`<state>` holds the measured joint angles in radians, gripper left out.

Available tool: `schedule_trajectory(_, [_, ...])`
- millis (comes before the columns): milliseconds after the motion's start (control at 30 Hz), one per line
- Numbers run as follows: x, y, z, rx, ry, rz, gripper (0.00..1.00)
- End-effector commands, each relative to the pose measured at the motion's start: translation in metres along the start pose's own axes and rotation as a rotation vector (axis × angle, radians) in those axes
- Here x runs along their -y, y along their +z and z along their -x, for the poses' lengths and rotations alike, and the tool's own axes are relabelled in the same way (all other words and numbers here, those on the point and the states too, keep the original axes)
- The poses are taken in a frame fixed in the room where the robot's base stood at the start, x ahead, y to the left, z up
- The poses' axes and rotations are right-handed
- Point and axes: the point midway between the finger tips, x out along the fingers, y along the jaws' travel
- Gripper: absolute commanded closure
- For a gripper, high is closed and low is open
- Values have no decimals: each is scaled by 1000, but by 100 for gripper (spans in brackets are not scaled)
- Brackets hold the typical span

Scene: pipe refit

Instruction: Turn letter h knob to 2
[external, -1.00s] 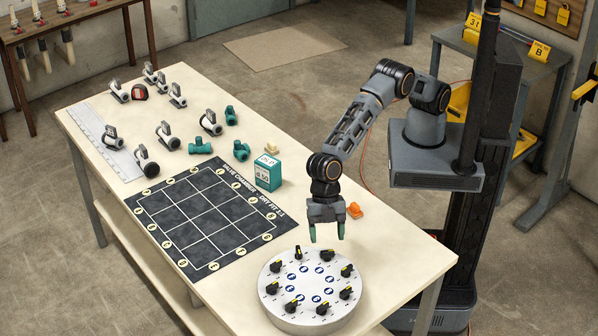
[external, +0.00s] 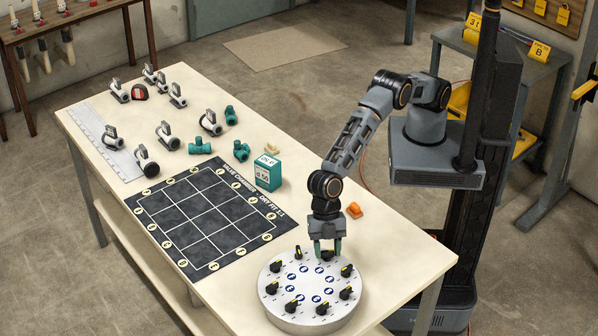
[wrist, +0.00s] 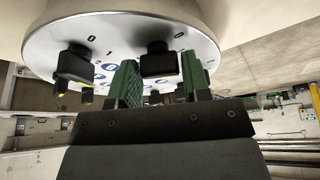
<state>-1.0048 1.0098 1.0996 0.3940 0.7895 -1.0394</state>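A round white dial plate (external: 266,306) carries a ring of black knobs with yellow marks. It also shows in the wrist view (wrist: 45,42). My gripper (external: 328,252) points down over the plate's far side. Its green fingers stand on either side of a black knob (external: 327,256). In the wrist view my gripper (wrist: 160,80) looks open, with this knob (wrist: 160,64) between the fingers; I cannot tell whether they touch it. Another knob (wrist: 75,64) is to the left there. The letters on the blue round badges are too small to read, so I cannot tell which knob is h.
Neighbouring knobs stand close on both sides, one upright (external: 298,252) and one to the right (external: 347,270). An orange piece (external: 354,210) and a teal box (external: 268,173) lie behind the plate. A dark grid mat (external: 205,215) is to the left.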

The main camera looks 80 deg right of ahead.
Motion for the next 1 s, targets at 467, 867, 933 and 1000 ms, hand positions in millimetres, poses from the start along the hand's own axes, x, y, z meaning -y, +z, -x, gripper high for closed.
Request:
schedule_trajectory(467, [0,0,0,0,5,-12,84])
schedule_trajectory(867, [1,0,-3,-2,98,-233,84])
schedule_trajectory(933, [2,0,-2,-2,123,-294,84])
schedule_trajectory(1000, [2,0,-2,-2,149,-354,84])
